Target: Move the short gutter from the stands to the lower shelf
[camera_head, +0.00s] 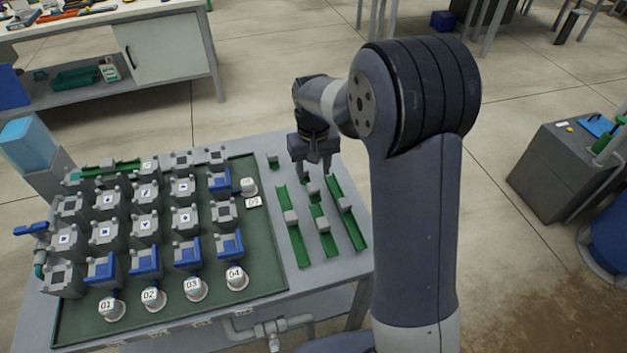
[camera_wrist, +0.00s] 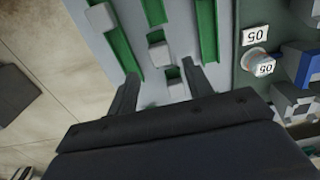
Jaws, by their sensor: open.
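Three green gutters with grey blocks on them lie side by side on the right part of the table. The middle gutter (camera_head: 323,239) looks shorter than the left gutter (camera_head: 294,243) and right gutter (camera_head: 354,229). A small green piece with grey (camera_head: 313,188) sits past its far end; I cannot tell whether it belongs to it. My gripper (camera_head: 315,176) points down over this far end, open and empty. In the wrist view the small piece (camera_wrist: 172,74) shows between the fingers (camera_wrist: 162,71), beyond them the middle gutter (camera_wrist: 154,12). I cannot make out the lower shelf clearly.
A dark green tray (camera_head: 262,275) left of the gutters holds several grey and blue blocks and numbered white caps. Grey pipes (camera_head: 270,328) run under the table's front edge. A workbench (camera_head: 165,45) stands at the back left, a grey cabinet (camera_head: 550,180) at the right.

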